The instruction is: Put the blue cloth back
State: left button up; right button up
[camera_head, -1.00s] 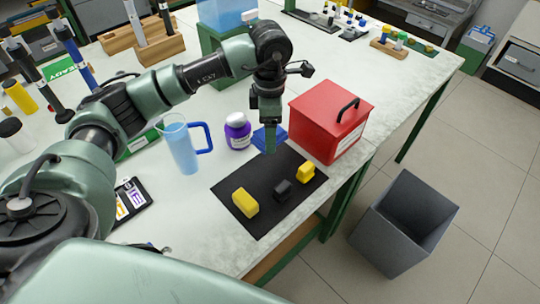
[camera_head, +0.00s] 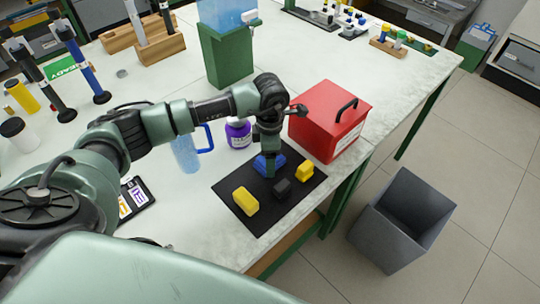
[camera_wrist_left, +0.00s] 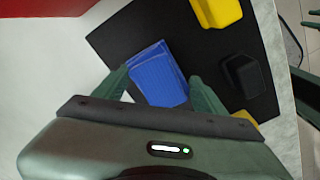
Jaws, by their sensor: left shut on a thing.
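My left gripper (camera_head: 269,172) is shut on the cloth and points down at the mat. In the left wrist view the cloth (camera_wrist_left: 157,76) shows between the two fingers of the left gripper (camera_wrist_left: 158,84), over the mat. Whether its underside touches the mat is hard to tell. My right gripper is not in view.
On the mat are a yellow block (camera_head: 245,201), a black block (camera_head: 282,188) and a smaller yellow block (camera_head: 304,173). A red box (camera_head: 330,120), a purple jar (camera_head: 238,133) and a blue jug (camera_head: 186,153) stand close by. A grey bin (camera_head: 392,235) is on the floor.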

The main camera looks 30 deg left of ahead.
pick_arm(q)
jog(key=shift+f, duration=0.2)
jog(key=o, duration=1.3)
jog(key=shift+o, duration=0.2)
jog(key=shift+r, duration=0.25)
notch_tip(320, 180, up, 12)
jog(key=b, duration=0.1)
jog(key=shift+b, duration=0.35)
